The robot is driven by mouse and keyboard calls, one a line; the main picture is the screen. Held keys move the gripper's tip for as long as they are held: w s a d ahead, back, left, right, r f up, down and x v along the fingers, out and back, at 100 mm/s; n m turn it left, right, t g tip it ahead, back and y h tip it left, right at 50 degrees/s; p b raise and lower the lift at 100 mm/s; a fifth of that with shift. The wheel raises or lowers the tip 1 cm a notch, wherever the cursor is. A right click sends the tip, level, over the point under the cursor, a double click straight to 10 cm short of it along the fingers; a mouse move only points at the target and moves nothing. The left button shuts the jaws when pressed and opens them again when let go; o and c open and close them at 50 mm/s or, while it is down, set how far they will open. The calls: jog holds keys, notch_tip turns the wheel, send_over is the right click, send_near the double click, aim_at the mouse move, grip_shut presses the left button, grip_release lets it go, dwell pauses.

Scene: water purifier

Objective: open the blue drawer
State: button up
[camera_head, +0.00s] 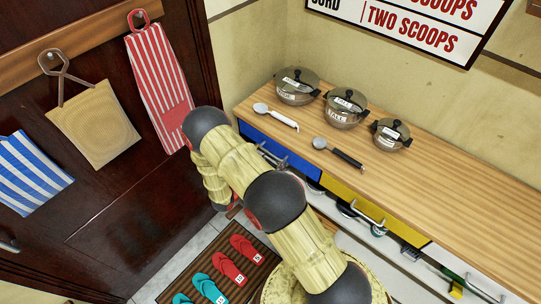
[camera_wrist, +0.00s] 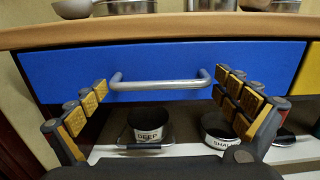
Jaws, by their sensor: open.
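The blue drawer (camera_wrist: 75,75) fills the upper wrist view, its front close under the wooden counter edge; it looks closed. Its silver bar handle (camera_wrist: 160,85) runs level across the middle of the front. My gripper (camera_wrist: 162,84) is open, with one padded finger near each end of the handle; I cannot tell whether either finger touches it. In the head view the blue drawer (camera_head: 289,156) is at the counter's left end, partly hidden by my arm, and its handle (camera_head: 271,156) shows just beside the arm. My gripper is hidden there.
A yellow drawer (camera_head: 345,200) and a white drawer (camera_head: 455,266) sit to the right. Pots (camera_head: 297,86) and two ladles (camera_head: 276,117) stand or lie on the counter (camera_head: 440,195). Below the drawer, a shelf holds a pot labelled DEEP (camera_wrist: 148,125). Sandals lie on a mat (camera_head: 180,282).

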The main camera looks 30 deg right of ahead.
jog(key=shift+d, duration=0.15)
jog(key=shift+c, duration=0.9)
jog(key=c, duration=1.3)
